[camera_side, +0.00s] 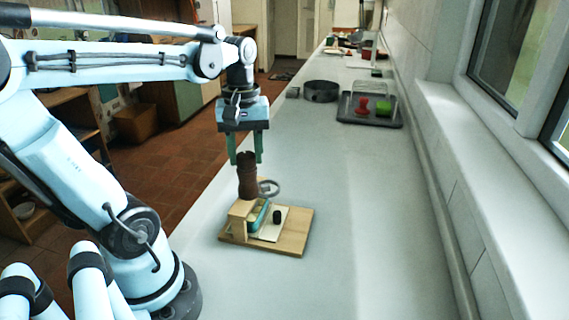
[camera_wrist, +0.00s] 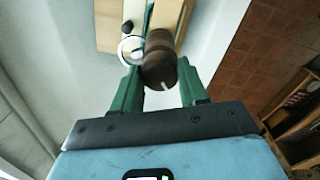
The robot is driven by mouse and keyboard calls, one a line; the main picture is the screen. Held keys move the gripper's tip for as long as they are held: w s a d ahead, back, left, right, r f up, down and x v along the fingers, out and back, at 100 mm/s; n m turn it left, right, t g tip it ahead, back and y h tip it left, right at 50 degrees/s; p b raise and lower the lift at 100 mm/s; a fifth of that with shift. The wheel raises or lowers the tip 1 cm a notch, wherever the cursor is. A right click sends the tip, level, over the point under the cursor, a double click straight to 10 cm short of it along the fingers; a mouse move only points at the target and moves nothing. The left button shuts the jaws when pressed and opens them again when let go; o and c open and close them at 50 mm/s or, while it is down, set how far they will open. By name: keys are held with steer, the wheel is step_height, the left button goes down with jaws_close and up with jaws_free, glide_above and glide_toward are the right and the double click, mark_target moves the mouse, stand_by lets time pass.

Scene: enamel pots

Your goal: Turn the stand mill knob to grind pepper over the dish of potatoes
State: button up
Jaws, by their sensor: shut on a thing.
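The stand mill has a dark brown turned body (camera_side: 248,184), upright on a wooden stand with a board base (camera_side: 295,236). In the wrist view its rounded brown top knob (camera_wrist: 160,68), with a pale mark, sits between the green fingers. My gripper (camera_side: 246,157) points down from above and is shut on the knob; the fingers also show in the wrist view (camera_wrist: 160,75). Any ground pepper is too small to see.
A grey metal ring (camera_side: 269,187) sits beside the mill. A small black piece (camera_side: 277,216) stands on the board. Farther back are a black round pan (camera_side: 320,91) and a dark tray (camera_side: 368,121) with red and green items. The counter right of the board is clear.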

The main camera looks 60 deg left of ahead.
steer(key=m, duration=1.5)
steer(key=shift+m, duration=0.3)
steer(key=m, duration=0.5)
steer(key=o, duration=1.5)
